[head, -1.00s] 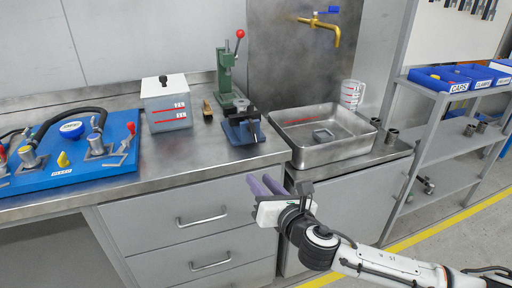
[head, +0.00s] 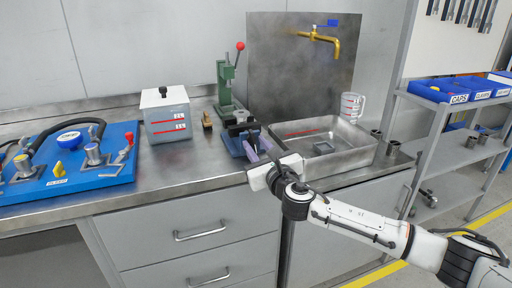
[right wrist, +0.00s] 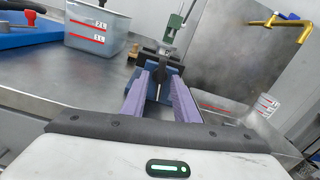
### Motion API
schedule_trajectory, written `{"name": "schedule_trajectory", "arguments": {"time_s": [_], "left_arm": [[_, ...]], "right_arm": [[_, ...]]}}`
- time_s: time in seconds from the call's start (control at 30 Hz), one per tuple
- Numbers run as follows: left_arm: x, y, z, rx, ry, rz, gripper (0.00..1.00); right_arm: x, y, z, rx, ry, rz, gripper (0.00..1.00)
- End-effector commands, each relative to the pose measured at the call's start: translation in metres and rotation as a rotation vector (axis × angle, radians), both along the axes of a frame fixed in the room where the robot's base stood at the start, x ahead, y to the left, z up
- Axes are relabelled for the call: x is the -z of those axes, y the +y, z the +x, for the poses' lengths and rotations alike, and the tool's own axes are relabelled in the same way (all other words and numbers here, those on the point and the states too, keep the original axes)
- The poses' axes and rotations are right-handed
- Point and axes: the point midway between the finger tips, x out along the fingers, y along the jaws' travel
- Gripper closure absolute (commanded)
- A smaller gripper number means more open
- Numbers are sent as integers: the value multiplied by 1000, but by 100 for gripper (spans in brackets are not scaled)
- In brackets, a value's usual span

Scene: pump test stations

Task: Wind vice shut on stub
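The blue vice (head: 233,142) with dark jaws stands at the bench's front edge, left of the sink. It also shows in the right wrist view (right wrist: 153,113), straight ahead beyond my fingers. A small grey cylinder, seemingly the stub (right wrist: 168,57), shows at its jaws; I cannot tell how tightly it is held. A thin light bar, seemingly the vice handle (right wrist: 157,88), shows between my fingers. My right gripper (head: 258,148) is at the vice's front right, its purple fingers open and apart. Contact with the handle cannot be made out. My left gripper is not in view.
A green press (head: 227,85) with a red knob stands behind the vice. A lidded grey container (head: 166,122) and a blue pump board (head: 72,180) are to the left. The steel sink (head: 340,165) and brass tap (head: 325,40) are to the right.

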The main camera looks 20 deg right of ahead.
Motion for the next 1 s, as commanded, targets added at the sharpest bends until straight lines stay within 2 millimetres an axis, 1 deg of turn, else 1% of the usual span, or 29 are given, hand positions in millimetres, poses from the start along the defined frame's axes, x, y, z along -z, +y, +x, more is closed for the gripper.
{"name": "schedule_trajectory", "arguments": {"time_s": [0.1,0.3,0.33,0.4,0.5,0.77,1.0], "left_arm": [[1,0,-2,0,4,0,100],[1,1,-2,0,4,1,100],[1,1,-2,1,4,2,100],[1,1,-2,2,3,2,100],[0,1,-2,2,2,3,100],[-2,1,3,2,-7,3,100],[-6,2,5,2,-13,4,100]], "right_arm": [[0,0,4,-1,0,1,73],[0,0,4,-1,0,1,73],[0,0,4,-1,0,1,74],[0,0,4,0,0,1,86],[0,0,3,0,0,1,100],[0,0,3,0,1,11,100],[0,1,3,0,5,98,100]]}}
